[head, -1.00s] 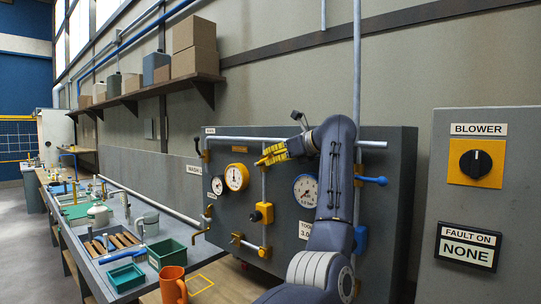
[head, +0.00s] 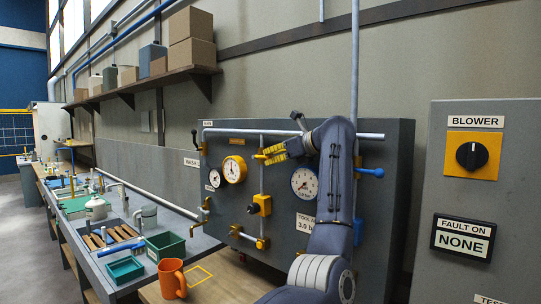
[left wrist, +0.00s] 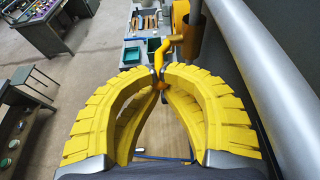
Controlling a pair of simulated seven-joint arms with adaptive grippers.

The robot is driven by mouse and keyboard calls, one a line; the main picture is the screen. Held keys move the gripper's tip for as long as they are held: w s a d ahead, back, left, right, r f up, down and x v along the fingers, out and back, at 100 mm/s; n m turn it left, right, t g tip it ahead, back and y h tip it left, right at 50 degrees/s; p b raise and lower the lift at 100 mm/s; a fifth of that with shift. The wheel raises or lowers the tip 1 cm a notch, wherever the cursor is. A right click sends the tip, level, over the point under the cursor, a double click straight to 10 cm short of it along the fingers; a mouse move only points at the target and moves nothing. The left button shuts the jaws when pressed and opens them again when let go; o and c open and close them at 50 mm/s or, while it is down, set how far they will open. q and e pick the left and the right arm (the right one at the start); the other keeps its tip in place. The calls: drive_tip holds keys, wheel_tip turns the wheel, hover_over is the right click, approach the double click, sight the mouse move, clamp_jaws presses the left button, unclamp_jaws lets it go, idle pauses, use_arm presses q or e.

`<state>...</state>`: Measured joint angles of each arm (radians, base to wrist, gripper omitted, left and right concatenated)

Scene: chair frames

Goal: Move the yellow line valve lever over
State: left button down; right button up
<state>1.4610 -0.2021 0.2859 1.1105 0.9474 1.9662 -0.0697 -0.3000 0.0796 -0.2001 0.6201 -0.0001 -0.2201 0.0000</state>
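My left gripper (head: 268,154) has yellow ribbed fingers and is in front of the grey panel, beside the upright pipe near its top. In the left wrist view the fingertips (left wrist: 158,74) come together around a slim yellow-orange lever (left wrist: 161,53), which runs between them; it joins a yellow valve part at the upper right. In the head view the fingers cover this lever. A yellow valve body (head: 264,204) with a dark knob sits lower on the same pipe. My right gripper is not in view.
The grey panel (head: 225,205) carries a yellow-rimmed gauge (head: 233,169), a dark-rimmed gauge (head: 304,183) and a blue lever (head: 370,172). A workbench with green bins (head: 166,247) and an orange mug (head: 172,278) stands at the left. A blower cabinet (head: 455,215) stands at the right.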

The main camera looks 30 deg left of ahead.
use_arm(q)
drive_tip(key=shift+f, duration=0.25)
drive_tip(key=shift+a+f, duration=0.1)
drive_tip(key=shift+f, duration=0.1)
idle(0.3)
drive_tip(key=c, duration=1.5)
unclamp_jaws()
drive_tip(key=shift+a, duration=0.1)
drive_tip(key=shift+c, duration=0.2)
drive_tip(key=shift+o, duration=1.1)
